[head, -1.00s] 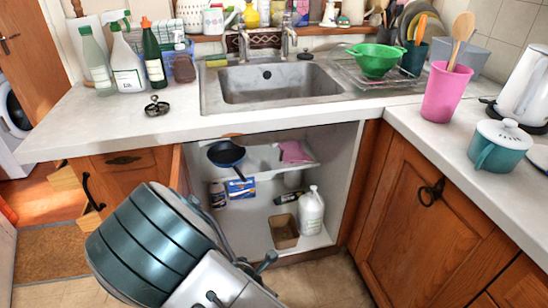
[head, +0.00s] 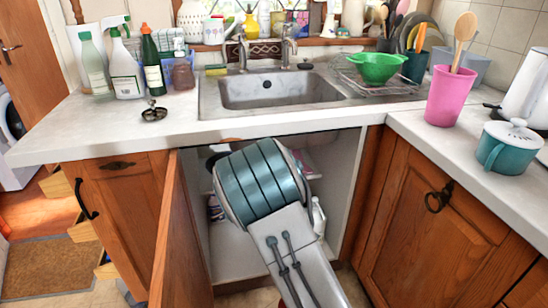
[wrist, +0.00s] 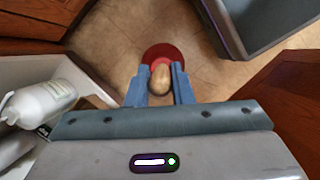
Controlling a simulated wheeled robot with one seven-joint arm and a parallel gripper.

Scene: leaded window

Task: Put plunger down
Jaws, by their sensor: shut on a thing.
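The plunger shows in the wrist view, with a rounded wooden handle (wrist: 160,80) and a dark red cup (wrist: 158,53) beyond it. My gripper (wrist: 160,72) is shut on the handle, with one blue finger on each side. The cup is seen against the tiled floor (wrist: 110,45); I cannot tell whether it touches the floor. In the head view my arm hides the gripper and nearly all of the plunger.
The open sink cabinet (head: 338,185) is behind my arm, its wooden door (head: 178,235) swung out at left. A white bottle (wrist: 40,102) stands inside, near my wrist. A closed wooden cabinet (head: 425,215) is at right. The worktop (head: 110,130) juts out above.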

